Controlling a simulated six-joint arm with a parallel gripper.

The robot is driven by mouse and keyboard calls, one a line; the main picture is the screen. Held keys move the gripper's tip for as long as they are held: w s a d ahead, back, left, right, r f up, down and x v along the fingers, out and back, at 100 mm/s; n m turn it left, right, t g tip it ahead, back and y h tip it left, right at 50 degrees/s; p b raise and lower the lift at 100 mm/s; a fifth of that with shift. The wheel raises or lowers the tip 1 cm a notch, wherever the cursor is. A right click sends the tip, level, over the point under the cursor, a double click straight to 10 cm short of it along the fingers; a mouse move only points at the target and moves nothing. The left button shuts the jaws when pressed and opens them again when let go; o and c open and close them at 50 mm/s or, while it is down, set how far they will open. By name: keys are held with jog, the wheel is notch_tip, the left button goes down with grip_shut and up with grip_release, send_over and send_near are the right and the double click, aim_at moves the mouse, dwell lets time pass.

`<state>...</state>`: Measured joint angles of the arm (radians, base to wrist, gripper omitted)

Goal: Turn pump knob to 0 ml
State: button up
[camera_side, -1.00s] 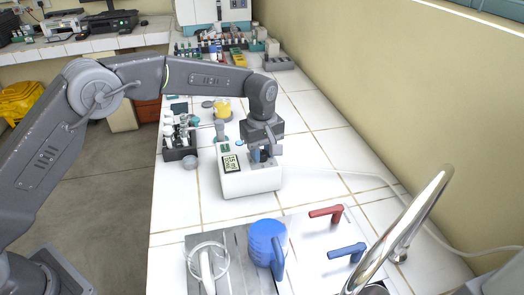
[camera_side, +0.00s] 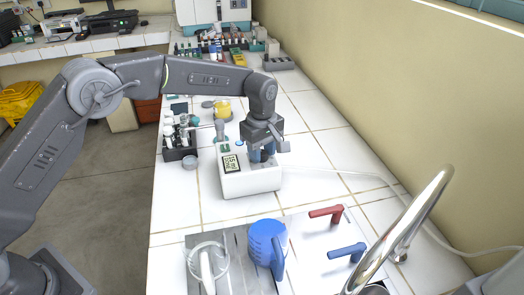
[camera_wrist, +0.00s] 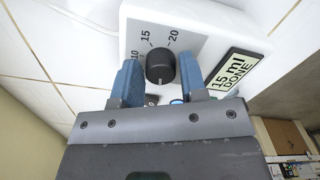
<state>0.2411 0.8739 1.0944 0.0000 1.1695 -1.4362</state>
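The pump is a white box (camera_side: 250,182) on the tiled bench. Its black round knob (camera_wrist: 160,67) shows in the wrist view, with a pale mark on its lower edge. The dial numbers 15 and 20 are above the knob; a 0 is partly visible below it. The pump display (camera_wrist: 232,80) reads "15 ml DONE". My gripper (camera_wrist: 159,80) is over the knob, with one blue finger on each side. In the side view my gripper (camera_side: 262,158) hides the knob.
A blue jug (camera_side: 266,240) stands in front of the pump, beside red (camera_side: 325,213) and blue (camera_side: 347,253) tap handles. A dark rack of bottles (camera_side: 180,150) is left of the pump. A pale tube runs right from the pump.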

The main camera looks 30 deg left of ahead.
aim_at(262, 152)
jog(key=shift+o, duration=1.4)
notch_tip(262, 152, up, 14)
jog(key=shift+f, duration=0.15)
jog(key=s+a+r+m+t, duration=0.2)
jog(key=s+a+r+m, duration=0.25)
jog(key=s, duration=0.35)
jog(key=s+a+r+m+t, duration=0.1)
jog(key=s+a+r+m, duration=0.2)
jog(key=s+a+r, duration=0.45)
jog(key=s+f+m+t, duration=0.1)
jog(key=s+f+m, duration=0.2)
jog(key=s, duration=0.6)
jog(key=s+a+f+m+t, duration=0.1)
jog(key=s+f+m, duration=0.2)
jog(key=s+f, duration=0.4)
jog(key=shift+s+a+t, duration=0.2)
jog(key=shift+s+t, duration=0.1)
jog(key=shift+s, duration=0.9)
